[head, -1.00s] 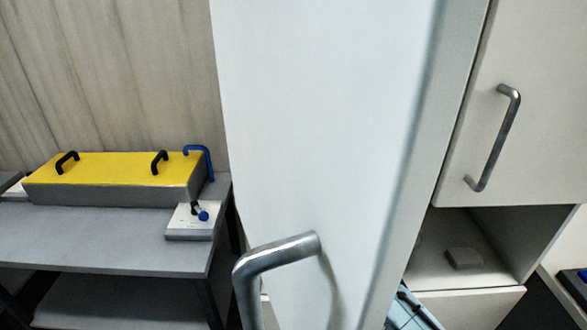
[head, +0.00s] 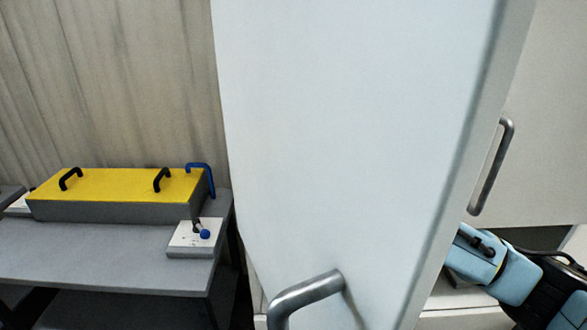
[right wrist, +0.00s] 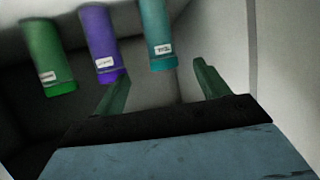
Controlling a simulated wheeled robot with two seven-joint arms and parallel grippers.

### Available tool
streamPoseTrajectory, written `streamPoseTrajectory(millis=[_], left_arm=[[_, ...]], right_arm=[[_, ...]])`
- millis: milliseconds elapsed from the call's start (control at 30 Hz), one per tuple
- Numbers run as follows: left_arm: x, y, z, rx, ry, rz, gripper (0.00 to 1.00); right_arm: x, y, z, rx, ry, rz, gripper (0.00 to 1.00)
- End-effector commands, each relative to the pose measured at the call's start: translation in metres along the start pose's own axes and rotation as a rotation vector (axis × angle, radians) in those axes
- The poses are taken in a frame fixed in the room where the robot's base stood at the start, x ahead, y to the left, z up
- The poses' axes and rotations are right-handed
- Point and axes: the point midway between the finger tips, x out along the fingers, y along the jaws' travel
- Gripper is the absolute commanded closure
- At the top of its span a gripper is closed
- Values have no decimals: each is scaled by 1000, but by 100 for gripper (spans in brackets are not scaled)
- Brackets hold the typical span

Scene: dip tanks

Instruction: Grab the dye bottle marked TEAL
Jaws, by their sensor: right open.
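In the right wrist view, a teal bottle (right wrist: 157,32) with a small white label stands at the top middle. The label's print is too blurred to read surely. A purple bottle (right wrist: 101,42) and a green bottle (right wrist: 48,55) stand to its left, also with white labels. My right gripper (right wrist: 158,82) is open and empty, its two dark green fingers pointing towards the bottles. The teal bottle lies ahead of the gap between the fingers, apart from both. In the head view the bottles and gripper are hidden; my left gripper is not in view.
A large white door (head: 340,130) with a metal handle (head: 305,292) stands open across the head view. Another handled cabinet front (head: 550,110) is at right. At left, a grey bench (head: 90,255) bears a yellow-lidded tank (head: 115,184) and a small lever box (head: 192,240).

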Motion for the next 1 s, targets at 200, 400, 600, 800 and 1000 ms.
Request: streamPoseTrajectory(millis=[200, 400, 600, 800, 1000], left_arm=[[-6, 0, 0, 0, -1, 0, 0], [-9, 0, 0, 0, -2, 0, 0], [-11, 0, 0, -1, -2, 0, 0], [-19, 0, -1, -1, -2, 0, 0], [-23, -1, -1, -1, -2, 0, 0]], right_arm=[[38, 0, -1, 0, -1, 2, 26], [63, 0, 0, 0, -1, 1, 26], [72, 0, 0, -1, 0, -1, 26], [92, 0, -2, -3, 0, 1, 26], [114, -1, -1, -1, -1, 0, 26]])
